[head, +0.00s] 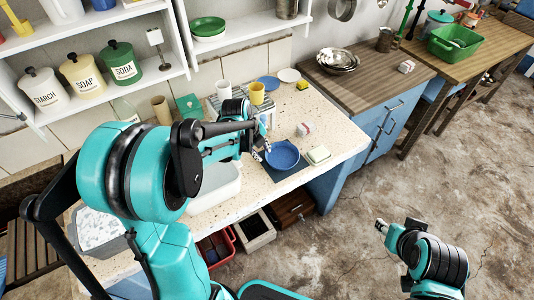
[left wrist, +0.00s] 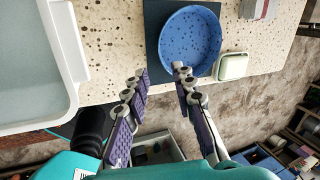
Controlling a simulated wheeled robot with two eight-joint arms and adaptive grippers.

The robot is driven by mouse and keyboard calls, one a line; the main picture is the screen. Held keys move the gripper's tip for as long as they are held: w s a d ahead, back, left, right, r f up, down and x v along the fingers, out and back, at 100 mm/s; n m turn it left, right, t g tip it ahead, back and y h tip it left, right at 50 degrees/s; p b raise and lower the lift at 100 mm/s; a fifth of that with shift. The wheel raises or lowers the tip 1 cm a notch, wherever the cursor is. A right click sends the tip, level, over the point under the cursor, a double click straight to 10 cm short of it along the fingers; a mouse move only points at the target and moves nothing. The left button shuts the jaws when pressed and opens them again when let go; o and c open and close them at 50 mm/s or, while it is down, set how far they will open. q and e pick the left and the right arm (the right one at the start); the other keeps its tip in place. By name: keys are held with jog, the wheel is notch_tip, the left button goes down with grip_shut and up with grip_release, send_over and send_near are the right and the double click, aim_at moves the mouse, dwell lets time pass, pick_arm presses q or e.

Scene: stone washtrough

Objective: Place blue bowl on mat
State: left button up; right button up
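The blue bowl (head: 282,155) sits upright on a dark mat (head: 287,173) near the front edge of the speckled counter. In the left wrist view the bowl (left wrist: 190,42) covers most of the mat (left wrist: 152,22), whose dark edge shows along its left side. My left gripper (head: 262,149) is beside the bowl. In the left wrist view its fingers (left wrist: 161,74) are apart with nothing between them, and one fingertip is close to the bowl's rim; I cannot tell whether it touches. My right gripper (head: 381,227) is away from the counter, over the floor, too small to read.
A pale green-and-white soap dish or sponge (head: 318,155) lies right of the bowl. A white basin (head: 216,185) stands to the left. Behind are a yellow cup (head: 257,93), a blue plate (head: 269,83) and a small striped item (head: 305,129). Shelves (head: 150,75) overhang the back left.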

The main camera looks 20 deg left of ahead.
pick_arm(q)
jog(key=s+d+r+n+t, duration=0.2)
jog(key=s+r+n, duration=0.3)
jog(key=s+n, duration=0.4)
jog(key=s+d+r+n+t+y, duration=0.1)
jog(key=s+d+r+n, duration=0.2)
jog(key=s+n, duration=0.6)
notch_tip(320, 180, up, 2)
jog(key=n, duration=0.5)
jog(key=shift+d+r+t+y, duration=0.15)
jog(key=shift+d+t+y, duration=0.15)
jog(key=shift+t, duration=0.1)
jog(key=shift+w+a, duration=0.1)
jog(key=shift+w, duration=0.15)
